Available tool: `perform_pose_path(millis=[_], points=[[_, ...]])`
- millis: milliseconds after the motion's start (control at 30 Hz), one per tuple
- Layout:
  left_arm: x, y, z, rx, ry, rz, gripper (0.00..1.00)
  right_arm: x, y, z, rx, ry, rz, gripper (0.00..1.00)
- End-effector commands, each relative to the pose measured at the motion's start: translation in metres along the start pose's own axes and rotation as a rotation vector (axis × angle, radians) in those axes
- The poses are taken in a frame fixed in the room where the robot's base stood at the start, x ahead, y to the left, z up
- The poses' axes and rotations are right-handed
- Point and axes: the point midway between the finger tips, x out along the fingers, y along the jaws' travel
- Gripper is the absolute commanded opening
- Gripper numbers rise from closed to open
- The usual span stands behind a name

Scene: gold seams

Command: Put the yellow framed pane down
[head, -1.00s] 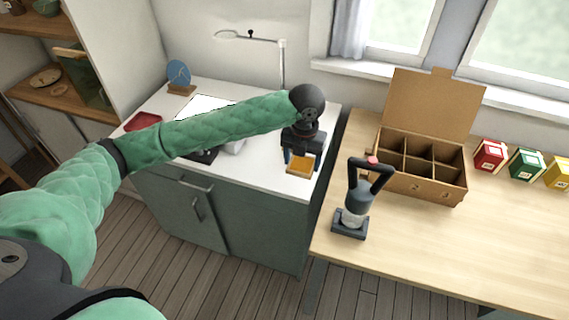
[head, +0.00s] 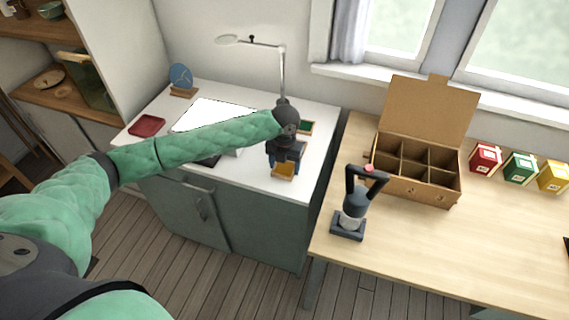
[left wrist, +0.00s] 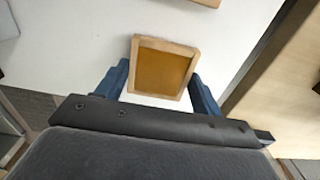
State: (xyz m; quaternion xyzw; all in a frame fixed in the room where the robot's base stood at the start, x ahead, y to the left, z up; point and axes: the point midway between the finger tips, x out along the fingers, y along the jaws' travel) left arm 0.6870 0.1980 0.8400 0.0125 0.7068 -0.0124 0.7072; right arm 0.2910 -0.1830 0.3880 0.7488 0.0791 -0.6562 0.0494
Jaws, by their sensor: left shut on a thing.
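The yellow framed pane (head: 283,171), an amber square in a light wooden frame, is near the front edge of the white countertop (head: 245,178). My left gripper (head: 285,160) is shut on it. In the left wrist view the pane (left wrist: 162,72) sits between the two blue fingers of my left gripper (left wrist: 160,84), with white surface around it. I cannot tell whether the pane touches the countertop or hangs just above it. My right gripper is in no view.
A green framed pane (head: 306,127) lies behind my left gripper. A lamp (head: 282,75), a white lit panel (head: 212,114) and a red tray (head: 147,125) are on the countertop. The wooden table to the right bears a lever tool (head: 352,208) and a divided box (head: 418,180).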

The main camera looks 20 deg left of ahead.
Motion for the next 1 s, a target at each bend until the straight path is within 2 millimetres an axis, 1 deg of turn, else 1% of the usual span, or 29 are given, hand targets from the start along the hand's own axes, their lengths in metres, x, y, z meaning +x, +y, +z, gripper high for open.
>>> perform_pose_path(millis=[133,467,500,567,600,867,1000], points=[[0.0054,0.0003,-0.0003,-0.001,0.001,0.0,0.42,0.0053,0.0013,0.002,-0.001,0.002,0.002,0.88],[0.0082,0.0003,-0.0002,-0.001,0.001,0.0,0.42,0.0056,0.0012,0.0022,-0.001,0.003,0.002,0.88],[0.0079,0.0003,-0.0002,-0.001,0.001,0.0,0.74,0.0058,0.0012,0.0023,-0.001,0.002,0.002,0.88],[0.0079,0.0002,-0.0002,-0.001,0.001,0.0,0.86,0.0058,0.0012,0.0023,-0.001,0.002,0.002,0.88],[0.0078,0.0002,-0.0002,-0.001,0.001,0.0,0.88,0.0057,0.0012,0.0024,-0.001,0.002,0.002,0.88],[0.0072,0.0002,-0.0002,-0.001,0.0,0.0,0.88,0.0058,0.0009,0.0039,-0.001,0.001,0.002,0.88],[0.0004,-0.0001,0.0005,0.0,-0.002,0.0,0.88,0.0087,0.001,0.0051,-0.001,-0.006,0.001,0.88]])
